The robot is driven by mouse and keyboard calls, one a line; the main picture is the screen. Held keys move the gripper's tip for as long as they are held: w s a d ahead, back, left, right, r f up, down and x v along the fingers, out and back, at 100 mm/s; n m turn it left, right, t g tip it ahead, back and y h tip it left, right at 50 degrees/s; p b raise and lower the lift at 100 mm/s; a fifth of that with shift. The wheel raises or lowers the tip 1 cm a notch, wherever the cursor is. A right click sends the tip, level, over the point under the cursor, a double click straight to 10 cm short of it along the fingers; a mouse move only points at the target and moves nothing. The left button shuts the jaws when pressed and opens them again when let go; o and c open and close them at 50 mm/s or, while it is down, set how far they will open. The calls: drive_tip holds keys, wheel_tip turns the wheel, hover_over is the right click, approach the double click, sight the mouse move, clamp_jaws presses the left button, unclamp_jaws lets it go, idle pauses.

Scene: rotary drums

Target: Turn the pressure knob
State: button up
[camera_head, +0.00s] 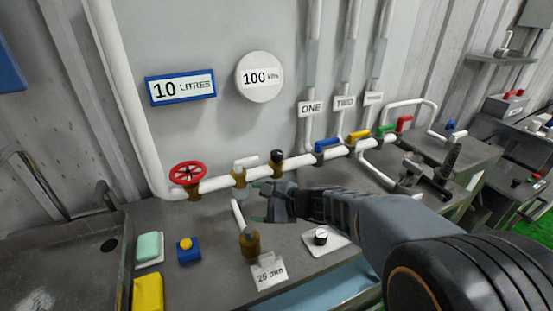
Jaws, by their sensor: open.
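My gripper (259,202) reaches in from the right over the grey bench, its jaws open and pointing left with nothing visible between them. A small black knob on a brass fitting (277,157) sits on the white pipe, just above my gripper and below the round 100 kPa dial (260,77). I cannot tell from labels which one is the pressure knob. My gripper appears apart from both.
On the pipe left of my gripper are a red wheel valve (187,173) and a white-handled valve (240,172). A brass piece with a white lever (249,242) stands below the jaws. Blue, yellow, green and red handles (358,135) line the pipe at right. A blue box with a yellow button (188,250) is at left.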

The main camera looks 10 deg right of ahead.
drive_tip(key=w+d+f+m+t+h, duration=0.1)
drive_tip(key=w+d+m+t+h, duration=0.1)
drive_tip(key=w+d+m+t, duration=0.55)
drive_tip(key=m+t+h+b, duration=0.15)
drive_tip(key=m+h, duration=0.35)
drive_tip(key=m, duration=0.5)
approach(280, 158)
drive_tip(key=p+x, duration=0.3)
drive_tip(key=x, duration=0.9)
drive_tip(key=shift+w, duration=0.2)
drive_tip(key=c, duration=0.9)
